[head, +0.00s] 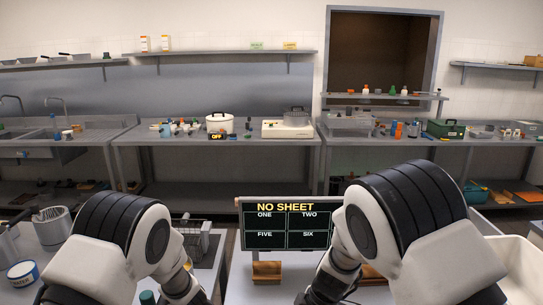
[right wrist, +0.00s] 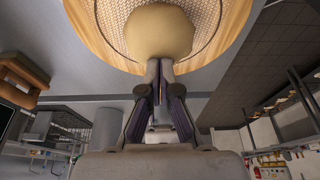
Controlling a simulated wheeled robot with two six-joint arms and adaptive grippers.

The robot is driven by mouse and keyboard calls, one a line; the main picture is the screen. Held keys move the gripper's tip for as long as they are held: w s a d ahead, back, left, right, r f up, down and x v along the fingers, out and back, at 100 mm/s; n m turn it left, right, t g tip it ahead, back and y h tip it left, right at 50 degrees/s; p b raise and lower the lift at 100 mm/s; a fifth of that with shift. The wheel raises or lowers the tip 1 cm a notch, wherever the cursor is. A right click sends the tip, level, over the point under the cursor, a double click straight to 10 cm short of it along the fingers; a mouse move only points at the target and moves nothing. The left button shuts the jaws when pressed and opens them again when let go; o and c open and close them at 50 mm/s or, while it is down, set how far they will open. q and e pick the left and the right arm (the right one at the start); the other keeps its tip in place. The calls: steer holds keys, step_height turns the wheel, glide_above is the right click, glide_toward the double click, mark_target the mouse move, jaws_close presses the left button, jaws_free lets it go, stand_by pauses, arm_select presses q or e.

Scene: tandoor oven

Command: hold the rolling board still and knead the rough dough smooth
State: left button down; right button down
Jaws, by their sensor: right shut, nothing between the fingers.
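In the right wrist view the dough (right wrist: 158,33) is a smooth-looking, pale tan rounded lump. It lies on the round wooden rolling board (right wrist: 100,40), which has a woven-pattern surface inside a plain wooden rim. My right gripper (right wrist: 160,68) is shut with nothing between its fingers. Its fingertips are at the near edge of the dough; I cannot tell whether they touch or press it. In the head view both my arms reach down past the bottom edge. The dough, the board and both gripper tips are out of that view, so my left gripper does not show.
A dark sign (head: 287,227) reading "NO SHEET" stands between my arms, with a wooden block (head: 267,271) before it. A metal pot (head: 53,226) and a blue-lidded tub (head: 22,273) are at the left. A white bin (head: 518,262) is at the right. Steel counters line the back wall.

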steer(key=shift+f, duration=0.25)
stand_by(0.4)
steer(key=shift+r, duration=1.5)
steer(key=shift+w+d, duration=0.85)
steer(key=shift+d, duration=0.05)
steer(key=shift+f, duration=0.1)
steer(key=shift+f, duration=1.1)
steer(key=shift+f, duration=0.4)
